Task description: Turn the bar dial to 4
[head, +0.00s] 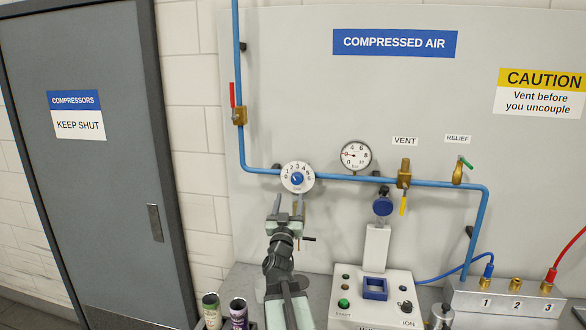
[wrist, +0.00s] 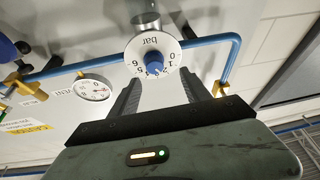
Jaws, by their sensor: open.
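The bar dial (head: 288,188) is a white round disc with black numbers on the blue pipe. Its blue knob (head: 297,179) is at the centre; the set number is too small to read surely. My gripper (head: 288,208) is open and empty just below the dial. In the wrist view the dial (wrist: 145,50) shows tilted over, with "bar" upside down and the blue knob (wrist: 154,69) covering some numbers. The two fingers (wrist: 161,82) stand apart on either side of the knob in that view. I cannot tell any contact.
A pressure gauge (head: 356,155) is right of the dial, with a brass vent valve (head: 404,173) beyond it. A red-handled valve (head: 239,115) is at upper left. A white machine (head: 370,300) and open cans (head: 239,308) stand below. A grey door (head: 90,190) is at left.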

